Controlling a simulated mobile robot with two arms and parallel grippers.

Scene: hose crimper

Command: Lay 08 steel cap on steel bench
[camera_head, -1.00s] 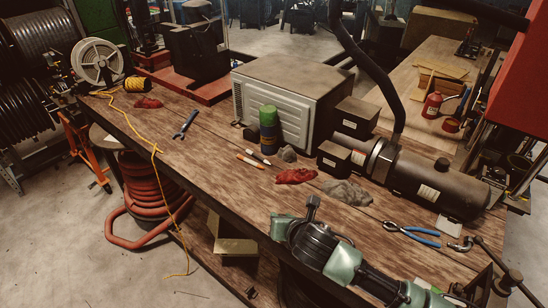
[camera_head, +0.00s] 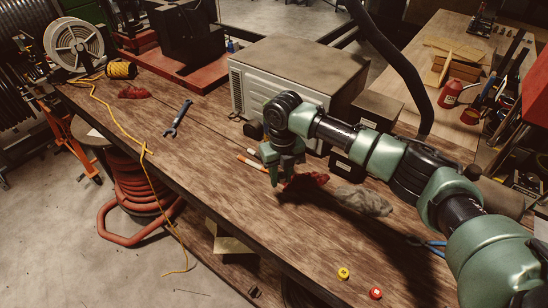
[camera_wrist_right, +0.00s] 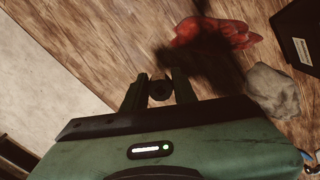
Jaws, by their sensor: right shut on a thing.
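My right gripper (camera_head: 281,179) hangs above the middle of the wood-topped bench (camera_head: 235,205), its fingers pointing down. In the right wrist view the gripper (camera_wrist_right: 158,84) is shut on a small dark round piece, which looks like the steel cap (camera_wrist_right: 160,90). Its marking cannot be read. In the head view the fingers hide the cap. A red rag (camera_head: 308,182) lies close beside the fingers; it also shows in the right wrist view (camera_wrist_right: 215,30). I cannot tell which surface is the steel bench. My left gripper is out of view.
A grey rag (camera_head: 362,200) lies right of the red one. A yellow cap (camera_head: 343,273) and a red cap (camera_head: 375,293) sit near the front edge. A wrench (camera_head: 177,118) lies left. A beige box-shaped unit (camera_head: 300,70) stands behind. The bench's left-middle is mostly clear.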

